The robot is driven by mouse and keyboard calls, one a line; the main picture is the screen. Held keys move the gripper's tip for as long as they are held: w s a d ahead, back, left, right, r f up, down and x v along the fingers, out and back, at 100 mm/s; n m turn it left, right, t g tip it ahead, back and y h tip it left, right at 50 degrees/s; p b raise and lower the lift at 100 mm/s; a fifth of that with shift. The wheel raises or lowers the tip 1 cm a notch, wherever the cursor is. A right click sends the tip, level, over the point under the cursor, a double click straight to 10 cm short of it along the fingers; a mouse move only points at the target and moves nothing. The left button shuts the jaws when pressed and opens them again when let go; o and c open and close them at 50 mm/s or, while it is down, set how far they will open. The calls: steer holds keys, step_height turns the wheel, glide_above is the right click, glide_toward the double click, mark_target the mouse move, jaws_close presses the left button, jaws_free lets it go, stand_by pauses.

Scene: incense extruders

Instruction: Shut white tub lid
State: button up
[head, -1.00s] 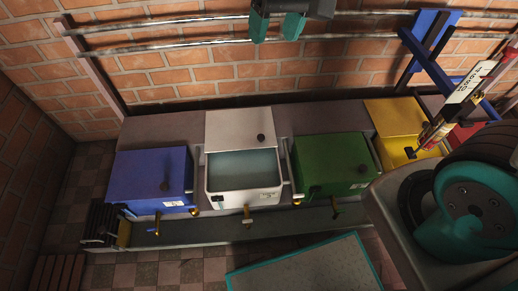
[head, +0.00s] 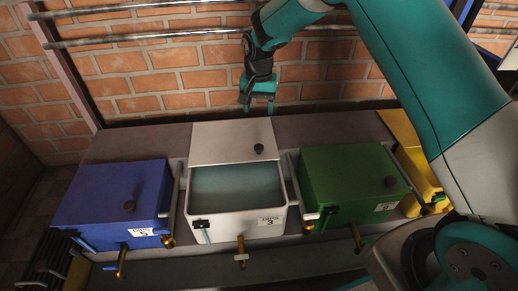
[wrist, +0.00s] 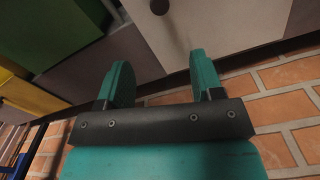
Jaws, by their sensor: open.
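The white tub (head: 264,222) stands in the middle of a row of tubs in the head view. Its lid (head: 228,143), with a small dark knob (head: 259,149), is slid back toward the wall, so the bluish inside shows. My gripper (head: 257,110) is open and empty, behind and above the lid's back right edge, near the brick wall. In the wrist view my two teal fingers (wrist: 160,78) are apart, with the pale lid (wrist: 205,25) and its dark knob (wrist: 159,6) beyond them. I cannot tell whether a finger touches the lid.
A blue tub (head: 110,205) stands to the left and a green tub (head: 352,180) to the right, both covered. A yellow tub (head: 408,150) is partly hidden by my arm. Metal pipes (head: 150,45) run along the brick wall behind.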

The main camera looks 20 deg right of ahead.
mark_target(259, 146)
step_height(259, 146, down, 15)
steer(key=b, duration=0.6)
